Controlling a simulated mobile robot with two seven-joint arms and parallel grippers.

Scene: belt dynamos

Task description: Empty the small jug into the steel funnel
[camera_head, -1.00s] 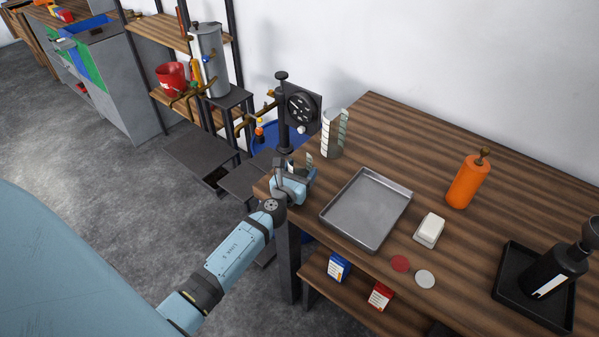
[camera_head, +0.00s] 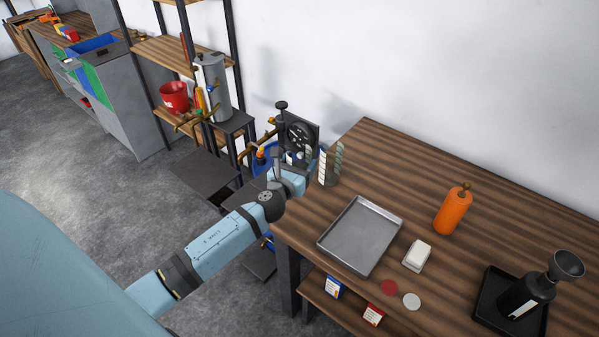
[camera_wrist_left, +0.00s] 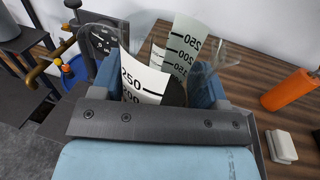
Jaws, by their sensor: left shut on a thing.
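My left gripper (camera_head: 288,164) is shut on the small clear jug (camera_wrist_left: 140,82), at the table's far left corner. In the left wrist view the jug's white scale strip with black figures shows between the fingers (camera_wrist_left: 157,82). Its contents cannot be made out. In the head view the gripper mostly hides the jug. The steel funnel (camera_head: 568,264) sits on top of a black bottle (camera_head: 525,297) at the right of the table, far from my left gripper. My right gripper is not in view.
A clear vessel with scale strips (camera_head: 330,165) stands close right of the gripper. The black bottle stands in a black tray (camera_head: 487,315). The table's back strip is clear.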

